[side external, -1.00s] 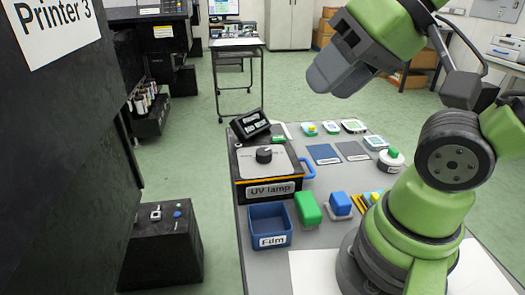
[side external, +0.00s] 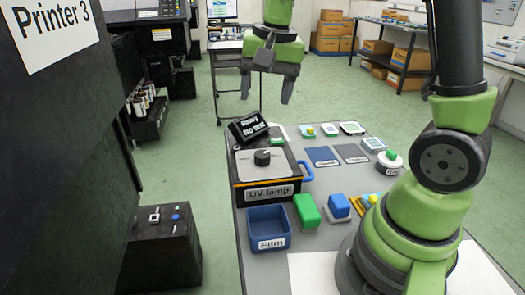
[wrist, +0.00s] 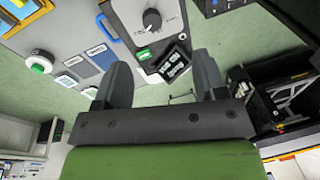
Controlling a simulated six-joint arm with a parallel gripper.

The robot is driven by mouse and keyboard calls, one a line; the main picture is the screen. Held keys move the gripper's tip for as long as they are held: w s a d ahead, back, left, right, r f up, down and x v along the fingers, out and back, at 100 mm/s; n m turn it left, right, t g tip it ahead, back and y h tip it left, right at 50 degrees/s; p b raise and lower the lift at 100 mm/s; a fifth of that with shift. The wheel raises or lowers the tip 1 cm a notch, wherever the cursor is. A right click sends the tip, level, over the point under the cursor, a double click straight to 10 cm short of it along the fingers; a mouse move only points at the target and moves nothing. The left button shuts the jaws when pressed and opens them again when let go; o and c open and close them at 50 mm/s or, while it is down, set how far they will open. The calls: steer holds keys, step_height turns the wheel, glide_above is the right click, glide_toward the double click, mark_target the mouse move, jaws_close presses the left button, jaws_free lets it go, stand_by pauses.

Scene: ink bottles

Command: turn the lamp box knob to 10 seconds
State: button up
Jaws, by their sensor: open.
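The UV lamp box (side external: 268,190) stands on the table, dark with a pale top plate, an orange stripe and a blue handle on its right. Its black round knob (side external: 262,158) sits on the top plate. In the wrist view the knob (wrist: 152,19) shows a light pointer mark, but the dial markings are too small to read. A tilted black sign (side external: 249,127) stands behind the knob. My gripper (side external: 269,98) is open and empty, fingers pointing down, above and behind the lamp box and apart from it. The wrist view shows its two fingers (wrist: 160,82) spread.
A blue Film bin (side external: 268,212) stands in front of the lamp box, with green (side external: 307,207) and blue (side external: 339,203) blocks beside it. Flat mats (side external: 322,155) and a green-topped round item (side external: 391,158) lie to the right. Printer 3 (side external: 60,150) fills the left.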

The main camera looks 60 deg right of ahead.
steer(key=m+g, duration=0.2)
glide_toward(263, 153)
step_height(263, 153, down, 9)
steer(key=shift+s+a+f, duration=0.1)
steer(key=shift+a+f, duration=0.05)
steer(key=shift+f, duration=0.1)
steer(key=c, duration=0.9)
